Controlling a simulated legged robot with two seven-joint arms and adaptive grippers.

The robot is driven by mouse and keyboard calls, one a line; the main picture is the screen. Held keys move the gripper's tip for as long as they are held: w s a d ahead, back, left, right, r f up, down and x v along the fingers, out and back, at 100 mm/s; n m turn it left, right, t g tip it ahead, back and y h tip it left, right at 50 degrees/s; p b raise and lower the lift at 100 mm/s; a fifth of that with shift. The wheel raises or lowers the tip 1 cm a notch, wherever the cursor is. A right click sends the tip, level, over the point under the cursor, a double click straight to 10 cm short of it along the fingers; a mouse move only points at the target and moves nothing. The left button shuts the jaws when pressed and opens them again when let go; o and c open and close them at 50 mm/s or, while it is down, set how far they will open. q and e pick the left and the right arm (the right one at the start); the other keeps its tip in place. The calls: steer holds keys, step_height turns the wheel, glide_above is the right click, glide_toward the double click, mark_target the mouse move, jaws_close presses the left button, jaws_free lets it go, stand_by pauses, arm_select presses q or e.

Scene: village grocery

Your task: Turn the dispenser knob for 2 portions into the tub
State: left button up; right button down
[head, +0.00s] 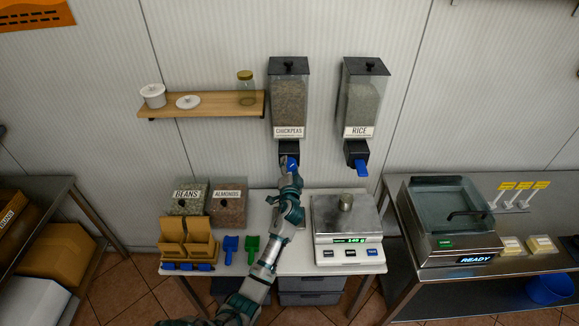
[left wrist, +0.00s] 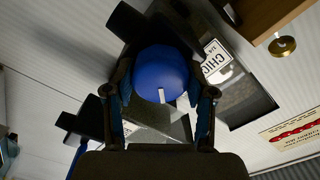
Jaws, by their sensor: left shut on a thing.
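The chickpeas dispenser (head: 289,100) hangs on the wall, with its label at the front and a blue knob (head: 291,162) on its black outlet. My left gripper (head: 290,180) is at this knob, with its arm rising from below. In the left wrist view the knob (left wrist: 160,70) sits between the two fingers of my left gripper (left wrist: 160,105), which is shut on it. A white mark shows on the knob's face. The area below the outlet is mostly covered by my arm, so I cannot make out the tub. My right gripper is not in view.
A rice dispenser (head: 361,105) with a blue outlet hangs to the right. A wooden shelf (head: 205,104) is at upper left.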

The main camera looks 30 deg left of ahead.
arm_select(q)
steer(key=m, duration=0.4)
steer(key=shift+f+m, duration=0.15)
steer(key=shift+m, duration=0.15)
steer(key=m, duration=0.4)
steer(key=shift+f+m, duration=0.1)
steer(key=shift+m, duration=0.2)
steer(key=o, duration=1.1)
steer(key=shift+o, duration=0.3)
steer(key=shift+w, duration=0.15)
steer(key=v, duration=1.2)
steer(key=shift+w+f, duration=0.1)
steer(key=shift+f, duration=0.05)
